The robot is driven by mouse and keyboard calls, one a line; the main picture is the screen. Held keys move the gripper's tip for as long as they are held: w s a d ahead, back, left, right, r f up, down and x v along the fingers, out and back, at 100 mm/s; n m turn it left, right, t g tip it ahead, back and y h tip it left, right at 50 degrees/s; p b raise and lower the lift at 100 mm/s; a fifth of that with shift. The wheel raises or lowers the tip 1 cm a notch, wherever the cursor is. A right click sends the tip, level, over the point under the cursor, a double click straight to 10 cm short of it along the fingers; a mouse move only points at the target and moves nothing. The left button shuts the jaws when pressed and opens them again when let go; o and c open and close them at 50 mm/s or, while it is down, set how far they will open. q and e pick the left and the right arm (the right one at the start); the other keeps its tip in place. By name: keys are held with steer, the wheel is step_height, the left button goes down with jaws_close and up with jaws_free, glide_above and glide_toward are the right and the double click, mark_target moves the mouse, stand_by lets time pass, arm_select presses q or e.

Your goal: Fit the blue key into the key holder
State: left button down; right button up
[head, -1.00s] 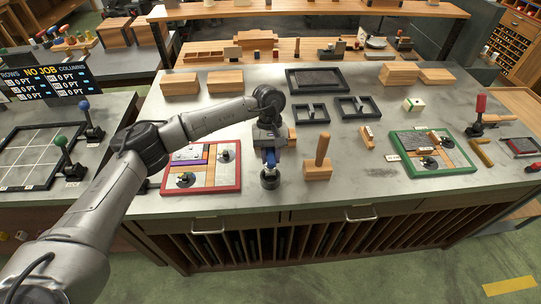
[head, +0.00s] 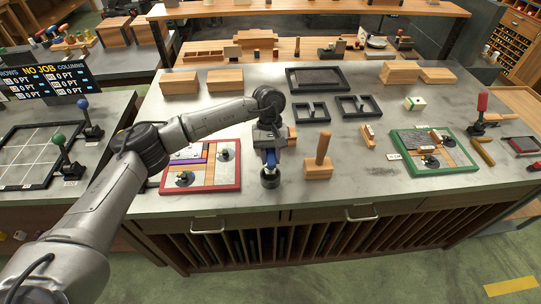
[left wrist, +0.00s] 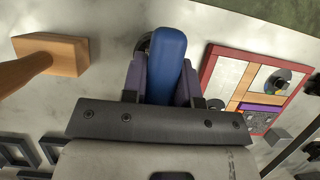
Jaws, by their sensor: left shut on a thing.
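My left gripper (head: 269,150) is shut on the blue key (head: 270,158), near the front edge of the steel worktop. The key's blue handle (left wrist: 167,62) shows between the fingers in the left wrist view. Directly below the key in the head view is a dark round piece (head: 270,180), which looks like the key holder. Its rim (left wrist: 144,43) peeks out beside the blue handle in the left wrist view. The key's lower end is hidden, so I cannot tell whether it is in the holder or above it. My right gripper is not in view.
A red-framed tray (head: 238,185) lies close on the left. A wooden block with an upright handle (head: 319,172) stands close on the right. A green-framed tray (head: 452,172) lies farther right. Dark frames (head: 320,78) and wooden blocks (head: 225,80) lie behind.

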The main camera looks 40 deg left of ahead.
arm_select(q)
steer(key=shift+f+b, duration=0.65)
steer(key=shift+f, duration=0.2)
steer(key=shift+f+b, duration=0.7)
steer(key=shift+f, duration=0.2)
steer(key=c, duration=0.8)
jaws_free()
steer(key=p+v, duration=0.1)
steer(key=v, duration=1.3)
